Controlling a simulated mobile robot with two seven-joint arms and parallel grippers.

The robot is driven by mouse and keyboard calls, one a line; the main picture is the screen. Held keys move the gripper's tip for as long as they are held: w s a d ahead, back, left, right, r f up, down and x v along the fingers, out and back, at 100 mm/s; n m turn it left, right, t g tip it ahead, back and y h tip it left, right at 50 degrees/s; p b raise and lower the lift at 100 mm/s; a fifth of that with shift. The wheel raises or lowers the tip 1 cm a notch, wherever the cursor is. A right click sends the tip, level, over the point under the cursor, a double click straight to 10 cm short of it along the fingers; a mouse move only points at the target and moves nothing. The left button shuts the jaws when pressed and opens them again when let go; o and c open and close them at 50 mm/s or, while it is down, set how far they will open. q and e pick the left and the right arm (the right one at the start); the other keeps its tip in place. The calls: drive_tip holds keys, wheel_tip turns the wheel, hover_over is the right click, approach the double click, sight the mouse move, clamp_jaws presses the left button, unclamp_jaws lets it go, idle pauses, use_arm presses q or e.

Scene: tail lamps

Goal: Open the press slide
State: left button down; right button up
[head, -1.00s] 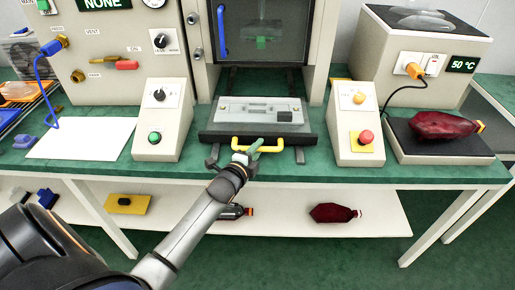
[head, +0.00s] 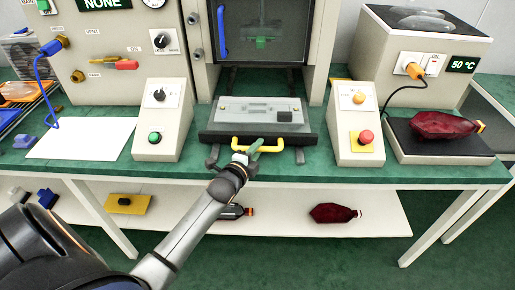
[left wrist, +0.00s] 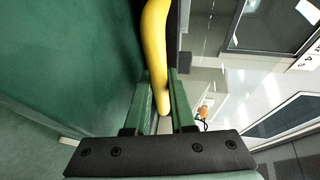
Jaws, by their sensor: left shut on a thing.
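The press slide (head: 230,113) is a grey plate with a dark front edge, drawn out in front of the press opening (head: 262,42). A yellow handle (head: 274,143) is on its front edge. My left gripper (head: 250,149) is at the left part of this handle. In the left wrist view the yellow handle (left wrist: 155,50) runs between the green fingers of my left gripper (left wrist: 160,105), which is shut on it. My right gripper is not in view.
Control boxes with a green button (head: 154,138) and a red button (head: 366,137) flank the slide. A dark red lamp (head: 440,125) lies on a scale at the right. The lower shelf (head: 280,215) holds several parts. A white sheet (head: 80,138) lies at the left.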

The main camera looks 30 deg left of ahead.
use_arm(q)
drive_tip(key=shift+s+d+p, duration=0.15)
drive_tip(key=shift+s+p, duration=0.15)
drive_tip(key=shift+p, duration=0.05)
drive_tip(key=s+d+p, duration=0.2)
drive_tip(key=s, duration=0.1)
drive_tip(key=shift+s, duration=0.15)
drive_tip(key=shift+s+d, duration=0.15)
drive_tip(key=shift+s, duration=0.15)
drive_tip(key=shift+w, duration=0.1)
drive_tip(key=c, duration=1)
unclamp_jaws()
drive_tip(key=shift+c, duration=0.2)
drive_tip(key=v, duration=1.2)
